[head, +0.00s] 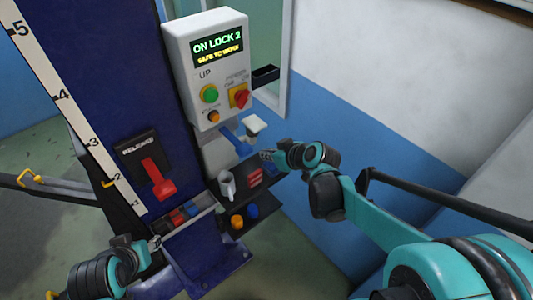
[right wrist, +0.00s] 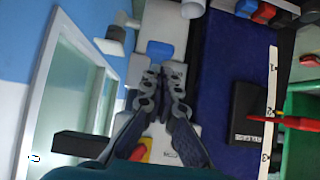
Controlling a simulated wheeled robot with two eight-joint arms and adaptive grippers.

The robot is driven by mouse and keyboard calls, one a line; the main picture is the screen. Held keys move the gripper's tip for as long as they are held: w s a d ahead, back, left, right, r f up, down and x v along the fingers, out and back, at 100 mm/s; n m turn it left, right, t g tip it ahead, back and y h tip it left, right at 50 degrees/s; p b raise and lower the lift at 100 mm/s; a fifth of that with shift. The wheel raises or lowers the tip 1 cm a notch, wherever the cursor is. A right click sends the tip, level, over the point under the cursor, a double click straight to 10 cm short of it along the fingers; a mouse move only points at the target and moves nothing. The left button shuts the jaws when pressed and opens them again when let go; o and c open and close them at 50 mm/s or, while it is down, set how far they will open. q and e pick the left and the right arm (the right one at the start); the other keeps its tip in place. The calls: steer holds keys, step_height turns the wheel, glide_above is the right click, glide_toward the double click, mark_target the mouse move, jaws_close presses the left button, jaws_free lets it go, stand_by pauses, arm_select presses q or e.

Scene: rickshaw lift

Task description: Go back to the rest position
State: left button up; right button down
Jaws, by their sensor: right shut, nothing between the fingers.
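My right gripper (head: 268,156) is shut and empty. It is in front of the lift's lower shelves, right of the blue column (head: 150,90) and below the control box (head: 207,60). In the right wrist view the fingers (right wrist: 162,72) are together, in front of the control box. My left gripper (head: 155,242) is at the lower left near the column foot. It is small and partly hidden, so its fingers cannot be made out. The box display (head: 217,45) reads "ON LOCK 2", with a smaller yellow line below it.
A red release lever (head: 158,178) is on the column, beside a numbered scale (head: 70,110). A shelf holds a white mug (head: 227,185), with an orange item (head: 237,221) and a blue item (head: 252,211) below. A dark bar (head: 440,200) runs along the right. The blue-and-white wall stands behind.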

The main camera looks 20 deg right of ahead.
stand_by(0.3)
steer(key=s+a+f+m+g+h+b, duration=0.1)
steer(key=s+f+m+b, duration=0.1)
steer(key=s+f+b, duration=0.3)
steer(key=s+a+f+m+g+h+b, duration=0.1)
steer(key=s+f+b, duration=0.4)
steer(key=s, duration=0.7)
steer(key=shift+s+f+m+g+h, duration=0.3)
steer(key=shift+m+g+h, duration=0.15)
steer(key=shift+h, duration=0.35)
stand_by(0.5)
